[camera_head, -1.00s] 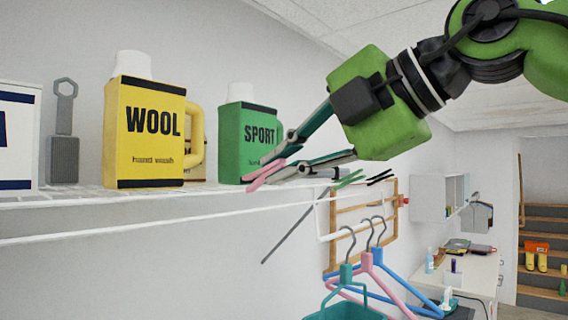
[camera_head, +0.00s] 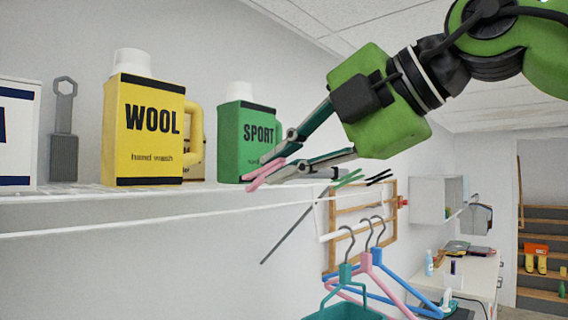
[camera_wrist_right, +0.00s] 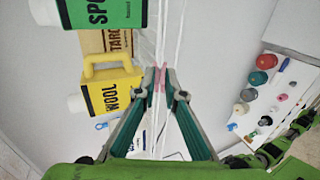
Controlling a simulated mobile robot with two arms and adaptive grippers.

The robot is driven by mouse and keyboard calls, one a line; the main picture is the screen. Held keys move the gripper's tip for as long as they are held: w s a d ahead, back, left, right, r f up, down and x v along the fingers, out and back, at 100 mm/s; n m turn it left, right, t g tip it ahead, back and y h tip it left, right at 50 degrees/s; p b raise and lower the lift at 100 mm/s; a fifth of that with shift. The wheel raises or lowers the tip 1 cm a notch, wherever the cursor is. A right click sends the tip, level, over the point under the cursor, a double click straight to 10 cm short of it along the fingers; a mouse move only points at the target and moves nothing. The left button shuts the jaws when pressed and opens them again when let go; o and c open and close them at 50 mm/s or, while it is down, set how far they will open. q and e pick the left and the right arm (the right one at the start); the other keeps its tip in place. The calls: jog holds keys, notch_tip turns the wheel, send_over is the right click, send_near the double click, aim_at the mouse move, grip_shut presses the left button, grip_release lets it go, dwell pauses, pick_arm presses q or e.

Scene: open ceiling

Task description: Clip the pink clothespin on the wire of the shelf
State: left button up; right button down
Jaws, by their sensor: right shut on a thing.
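The pink clothespin (camera_head: 262,174) is pinched between the fingertips of my right gripper (camera_head: 277,161), at the front of the shelf. It also shows in the right wrist view (camera_wrist_right: 159,78), between the two fingertips (camera_wrist_right: 160,84). The white shelf (camera_head: 60,190) runs across the left half of the head view. Its white wire (camera_head: 130,226) runs along the front, below the shelf edge. The clothespin is close to the wire's line in the wrist view; I cannot tell whether they touch. My left gripper is out of view.
On the shelf stand a yellow WOOL bottle (camera_head: 145,130), a green SPORT bottle (camera_head: 240,140), a grey tool (camera_head: 64,130) and a white box (camera_head: 16,135). Green and black clothespins (camera_head: 378,177) sit further right. Hangers (camera_head: 372,270) hang below. A side table (camera_head: 470,275) stands behind.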

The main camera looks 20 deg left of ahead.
jog(key=shift+f+b+x, duration=0.2)
jog(key=shift+b+x, duration=0.1)
jog(key=shift+x, duration=0.9)
dwell(0.4)
jog(key=shift+d, duration=0.1)
dwell(0.5)
jog(key=c, duration=2)
grip_release()
jog(key=shift+c, duration=0.2)
jog(key=shift+o, duration=0.6)
jog(key=shift+b+v, duration=0.4)
jog(key=shift+v, duration=0.6)
jog(key=v, duration=0.4)
